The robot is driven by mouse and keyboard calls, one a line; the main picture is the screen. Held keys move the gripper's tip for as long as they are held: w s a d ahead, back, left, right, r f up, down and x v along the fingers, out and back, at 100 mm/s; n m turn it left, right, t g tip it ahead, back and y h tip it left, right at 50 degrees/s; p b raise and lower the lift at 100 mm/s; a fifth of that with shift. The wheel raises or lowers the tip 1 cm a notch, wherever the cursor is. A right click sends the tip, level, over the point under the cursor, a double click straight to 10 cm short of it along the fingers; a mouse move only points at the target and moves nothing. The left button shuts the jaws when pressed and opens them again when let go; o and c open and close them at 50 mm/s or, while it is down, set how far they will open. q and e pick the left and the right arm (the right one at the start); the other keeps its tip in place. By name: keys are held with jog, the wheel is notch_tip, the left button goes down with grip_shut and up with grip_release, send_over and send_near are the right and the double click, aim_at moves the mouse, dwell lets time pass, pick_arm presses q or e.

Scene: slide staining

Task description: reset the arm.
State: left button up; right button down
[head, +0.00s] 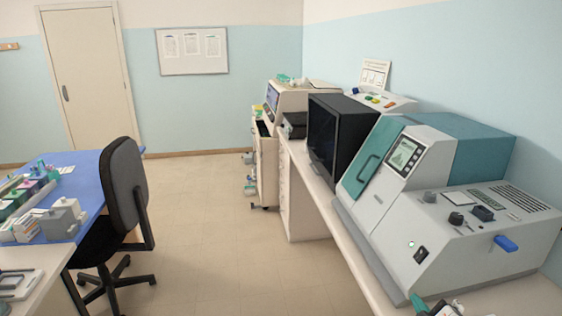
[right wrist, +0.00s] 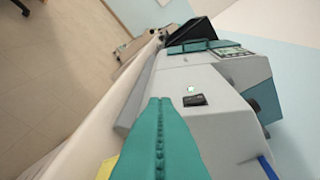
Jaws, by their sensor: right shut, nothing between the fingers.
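My right gripper (head: 417,300) shows only at the bottom edge of the head view, its teal fingertips in front of the grey staining machine (head: 400,205). In the right wrist view the teal fingers (right wrist: 160,102) are pressed together with nothing between them. They point along the machine's front face (right wrist: 205,80), with its small black switch panel. I cannot tell how wide the gap to the machine is. My left gripper is not in view.
The right bench (head: 325,205) carries the machine and a black box-shaped device (head: 335,135). An office chair (head: 125,190) stands by the blue-topped table (head: 85,165) at left, which holds several racks. The floor (head: 210,230) between is clear.

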jog(key=s+a+f+m+g+y, duration=0.1)
jog(key=s+a+f+m+g, duration=0.45)
jog(key=s, duration=0.65)
jog(key=s+a+f+m+g+y, duration=0.1)
jog(key=s+a+f+m+g, duration=0.1)
jog(key=s+a+f+g, duration=0.65)
jog(key=s+f+t+b, duration=0.1)
jog(key=s+f+b, duration=0.15)
jog(key=f, duration=1.05)
jog(key=s+f+b, duration=0.1)
jog(key=s+f, duration=0.2)
jog(key=f, duration=0.9)
jog(key=s+d+f+g+b, duration=0.1)
jog(key=s+d+f+b, duration=0.1)
jog(key=s+f, duration=1.4)
notch_tip(320, 180, down, 4)
jog(key=shift+s+d+f, duration=0.1)
jog(key=shift+s+d, duration=0.1)
jog(key=shift+s, duration=0.1)
jog(key=shift+n, duration=0.25)
